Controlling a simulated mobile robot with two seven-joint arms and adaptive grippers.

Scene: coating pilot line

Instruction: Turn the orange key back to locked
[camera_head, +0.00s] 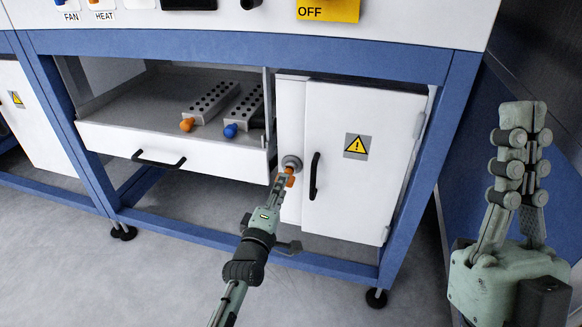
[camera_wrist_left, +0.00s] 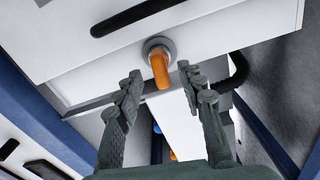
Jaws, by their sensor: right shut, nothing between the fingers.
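The orange key (camera_head: 290,171) sits in a round grey lock (camera_head: 291,162) on the white front left of the cabinet door. In the left wrist view the key (camera_wrist_left: 160,72) sticks out of the lock ring (camera_wrist_left: 158,47). My left gripper (camera_head: 281,183) is at the key. In the left wrist view its fingers (camera_wrist_left: 161,80) are spread, one on each side of the key, with gaps visible. In the head view the fingers partly hide the key. My right gripper (camera_head: 524,108) is shut and empty, raised at the right.
A white drawer (camera_head: 112,139) stands open left of the lock, holding grey blocks with orange (camera_head: 187,125) and blue (camera_head: 231,130) ends. The closed cabinet door (camera_head: 360,190) has a black handle (camera_head: 315,177) close to the key. A blue frame (camera_head: 425,170) surrounds them.

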